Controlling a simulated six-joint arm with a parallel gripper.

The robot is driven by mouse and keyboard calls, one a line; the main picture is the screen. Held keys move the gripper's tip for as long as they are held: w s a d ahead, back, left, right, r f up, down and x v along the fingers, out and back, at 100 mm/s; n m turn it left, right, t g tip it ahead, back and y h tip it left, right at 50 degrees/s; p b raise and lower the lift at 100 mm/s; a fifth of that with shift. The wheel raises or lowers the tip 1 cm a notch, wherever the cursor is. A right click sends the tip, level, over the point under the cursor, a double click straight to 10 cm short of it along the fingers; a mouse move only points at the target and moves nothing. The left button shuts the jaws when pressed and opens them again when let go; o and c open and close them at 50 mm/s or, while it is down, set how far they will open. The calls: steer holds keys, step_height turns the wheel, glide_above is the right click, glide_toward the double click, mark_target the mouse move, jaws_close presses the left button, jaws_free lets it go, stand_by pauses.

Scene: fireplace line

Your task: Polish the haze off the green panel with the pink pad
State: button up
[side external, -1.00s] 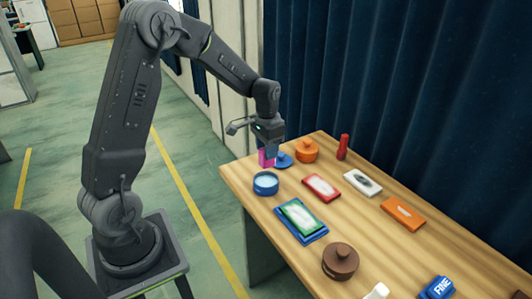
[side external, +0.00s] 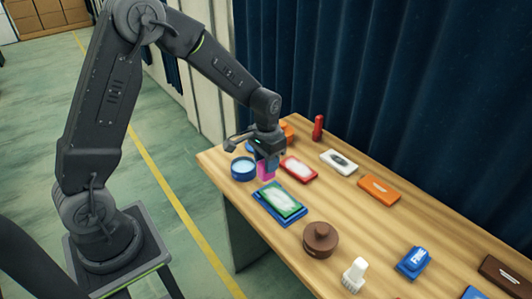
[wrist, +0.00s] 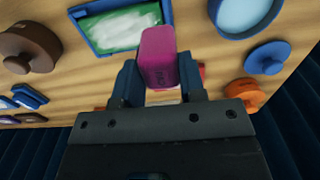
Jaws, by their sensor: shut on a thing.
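My gripper (side external: 267,158) is shut on the pink pad (side external: 265,171). In the wrist view the pad (wrist: 158,50) stands out between the two fingers, with small lettering near its lower end. The green panel (side external: 297,212) lies in a blue tray (side external: 277,221), with a broad white haze over its middle. It also shows at the top of the wrist view (wrist: 101,41), partly cut off. The pad is held beyond the panel's far end, between it and the open blue pot (side external: 243,174), and looks raised above the table.
A red-framed panel (side external: 299,169), a white block (side external: 339,162) and an orange block (side external: 379,188) lie behind. A brown lidded pot (side external: 320,240) and white brush (side external: 355,275) stand nearer. A blue lid (wrist: 268,58) and orange pot (wrist: 241,95) are near the blue pot.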

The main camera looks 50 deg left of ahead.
steer(key=shift+f, duration=1.6)
steer(key=shift+d+f, duration=0.6)
steer(key=shift+d, duration=0.35)
steer(key=shift+c, duration=0.3)
steer(key=shift+d, duration=4.55)
steer(key=shift+a, duration=5.4)
steer(key=shift+w+a, duration=0.15)
steer(key=shift+a, duration=0.05)
steer(key=shift+w+d, duration=0.2)
steer(key=shift+d, duration=5.45)
steer(key=shift+a, duration=5.55)
steer(key=shift+r, duration=4.15)
